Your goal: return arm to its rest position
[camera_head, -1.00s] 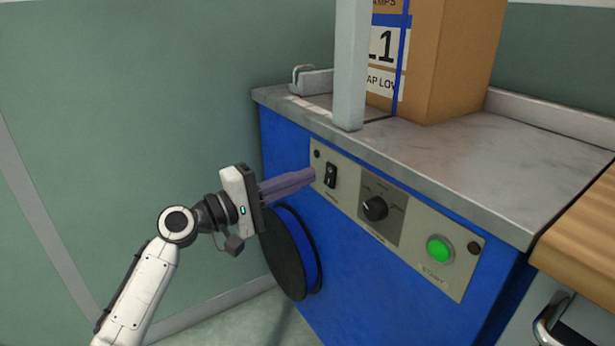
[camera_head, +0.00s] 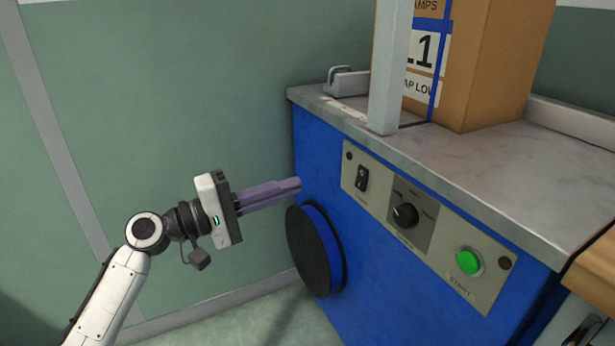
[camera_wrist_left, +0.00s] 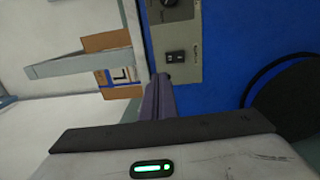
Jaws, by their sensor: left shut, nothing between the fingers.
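My left gripper (camera_head: 297,184) is shut and empty, its purple-grey fingers pointing right toward the blue machine (camera_head: 385,265). The fingertips are beside the machine's left edge, left of the control panel (camera_head: 430,215), and apart from the switch. In the left wrist view, the shut fingers (camera_wrist_left: 158,82) show with the panel and its black rocker switch (camera_wrist_left: 175,57) beyond them. The head view also shows that switch (camera_head: 362,178), a black dial (camera_head: 405,215) and a lit green button (camera_head: 469,262). My right gripper is in neither view.
A black and blue strap reel (camera_head: 313,252) sits on the machine's side below my left gripper. On the metal top (camera_head: 480,165) stand a grey post (camera_head: 388,70) and a strapped cardboard box (camera_head: 490,65).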

